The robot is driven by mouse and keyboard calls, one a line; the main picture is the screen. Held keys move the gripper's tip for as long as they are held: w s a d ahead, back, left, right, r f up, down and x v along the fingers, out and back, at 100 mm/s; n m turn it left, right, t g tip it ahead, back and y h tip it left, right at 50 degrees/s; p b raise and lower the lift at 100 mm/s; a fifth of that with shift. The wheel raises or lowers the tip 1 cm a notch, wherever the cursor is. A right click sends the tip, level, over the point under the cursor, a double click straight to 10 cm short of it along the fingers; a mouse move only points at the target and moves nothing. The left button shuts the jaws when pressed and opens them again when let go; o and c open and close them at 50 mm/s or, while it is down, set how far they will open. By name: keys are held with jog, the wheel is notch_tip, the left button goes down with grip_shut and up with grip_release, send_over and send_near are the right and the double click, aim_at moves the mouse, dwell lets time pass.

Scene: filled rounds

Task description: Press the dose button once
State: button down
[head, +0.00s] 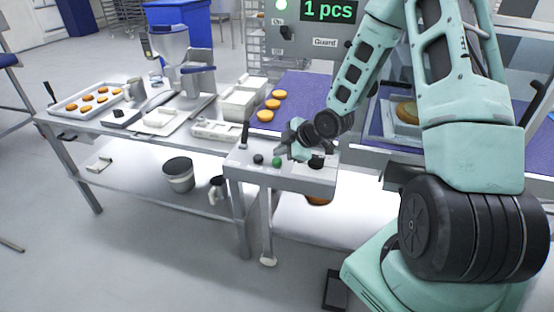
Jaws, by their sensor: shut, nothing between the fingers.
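A grey control box (285,174) stands at the front of the bench. Its top carries a black lever (245,136), a dark round button (258,159) and a green button (277,162). I cannot read any label that tells which is the dose button. My gripper (283,151) is shut and empty, tilted down over the box just above and right of the green button. I cannot tell whether it touches anything. A dark part (316,163) on the right of the box is partly hidden by my gripper.
Orange rounds (269,104) lie on the blue belt (305,90). A tray of rounds (85,101) stands far left. My arm covers much of the right side.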

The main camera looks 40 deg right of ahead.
aim_at(281, 161)
jog(key=shift+r+p, duration=2.1)
jog(key=shift+r, duration=0.45)
